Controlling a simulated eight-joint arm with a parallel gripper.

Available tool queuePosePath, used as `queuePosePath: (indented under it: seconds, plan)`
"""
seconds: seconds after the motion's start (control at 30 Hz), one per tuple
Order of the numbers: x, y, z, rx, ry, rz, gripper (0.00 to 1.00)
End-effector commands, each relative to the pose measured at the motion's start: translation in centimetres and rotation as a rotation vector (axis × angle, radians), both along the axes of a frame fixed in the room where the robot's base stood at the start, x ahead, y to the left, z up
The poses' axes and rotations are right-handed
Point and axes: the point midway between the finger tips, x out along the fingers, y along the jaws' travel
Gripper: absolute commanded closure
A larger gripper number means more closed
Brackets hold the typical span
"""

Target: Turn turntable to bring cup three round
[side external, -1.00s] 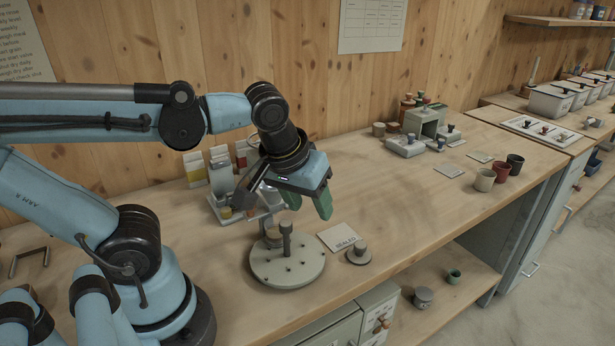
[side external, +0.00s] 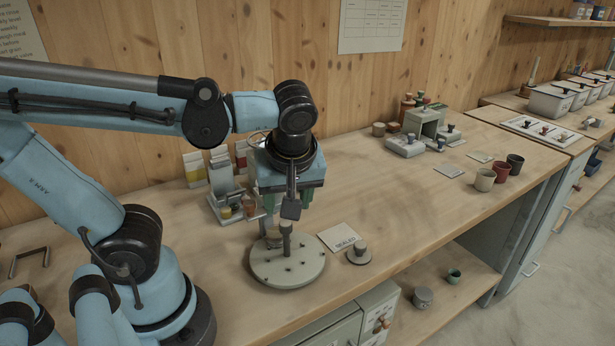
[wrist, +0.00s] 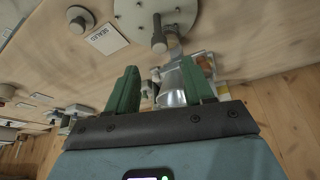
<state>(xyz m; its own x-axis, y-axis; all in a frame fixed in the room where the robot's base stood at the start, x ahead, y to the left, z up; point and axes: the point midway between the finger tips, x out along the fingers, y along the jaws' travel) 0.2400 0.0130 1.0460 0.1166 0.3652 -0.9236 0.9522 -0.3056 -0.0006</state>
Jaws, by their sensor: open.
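The turntable, a round pale-grey disc (side external: 262,272) with small dark studs, sits on the bench near its front edge. An upright grey post (side external: 286,242) with a thicker top rises from it. My gripper (side external: 288,206) points down above and slightly behind the post, its green fingers apart and apparently empty. In the wrist view the turntable (wrist: 192,14) and its post (wrist: 158,38) lie beyond my open fingers (wrist: 158,78), apart from them. I cannot make out which cup is cup three. The area just behind the post is partly hidden by the post and gripper.
A small stand (side external: 222,214) with yellow and orange containers is close behind the turntable. A "SEALED" card (side external: 339,238) and a knobbed lid (side external: 359,254) lie to its right. Beige (side external: 484,181), red (side external: 502,172) and black (side external: 516,164) cups stand far right. The mid-bench is clear.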

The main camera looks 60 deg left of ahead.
Motion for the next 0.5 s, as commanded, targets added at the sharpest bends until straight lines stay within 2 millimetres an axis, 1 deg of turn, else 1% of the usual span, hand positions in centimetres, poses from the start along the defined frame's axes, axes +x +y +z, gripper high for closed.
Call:
queuePosePath:
  seconds: [0.03, 0.2, 0.5]
  plan:
    - [0.1, 0.3, -0.7, 0.000, 0.000, 0.003, 0.48]
    - [0.4, 1.1, -2.8, -0.001, -0.001, 0.001, 0.48]
    - [0.8, 2.2, -5.7, -0.001, -0.001, 0.000, 0.48]
